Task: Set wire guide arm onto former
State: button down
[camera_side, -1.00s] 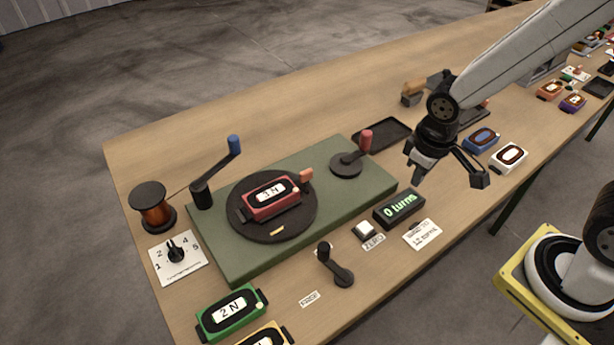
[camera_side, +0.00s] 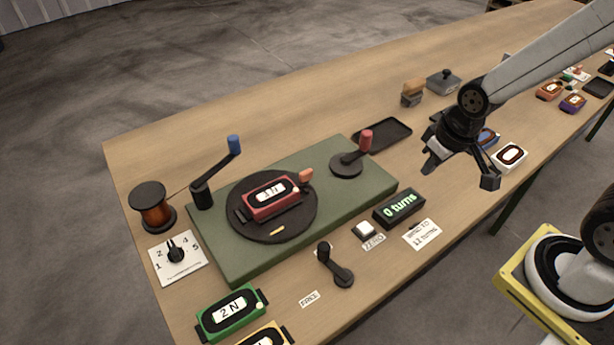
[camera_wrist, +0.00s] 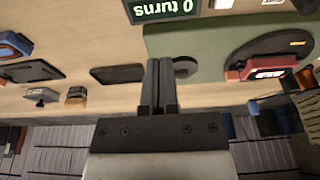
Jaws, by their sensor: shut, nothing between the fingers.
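The wire guide arm (camera_side: 215,167), a dark lever with a blue knob, rises from a post on the left of the green base. Its knob end points up and away from the former. The red former (camera_side: 272,197), with a white label, sits on the black round turntable (camera_side: 262,233); it also shows in the wrist view (camera_wrist: 268,68). My gripper (camera_side: 430,167) is above the right side of the bench, well right of the former and guide arm. Its fingers are together and empty in the wrist view (camera_wrist: 160,62).
A red-knobbed crank (camera_side: 346,165) stands on the green base's right end. A copper wire spool (camera_side: 154,207) and numbered dial (camera_side: 177,257) are at left. The counter (camera_side: 400,208) reads 0 turns. A black tray (camera_side: 382,134) lies behind; bare bench lies behind the base.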

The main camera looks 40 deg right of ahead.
dwell(0.4)
jog(key=c, duration=0.8)
grip_release()
jog(key=o, duration=0.4)
jog(key=shift+w+r, duration=0.1)
jog(key=shift+w, duration=0.15)
jog(key=shift+c, duration=0.2)
jog(key=shift+o, duration=0.2)
jog(key=w+a+r+n, duration=0.1)
jog(key=w+a, duration=0.1)
jog(key=w, duration=0.4)
jog(key=w+a+r+n, duration=0.1)
jog(key=w, duration=0.4)
jog(key=shift+w+a+r+g, duration=0.25)
jog(key=shift+w+a+g, duration=0.05)
jog(key=shift+w+a, duration=0.1)
jog(key=r+n+g, duration=0.1)
jog(key=n+g, duration=0.1)
jog(key=n, duration=0.5)
send_over(233, 137)
jog(key=shift+s, duration=0.1)
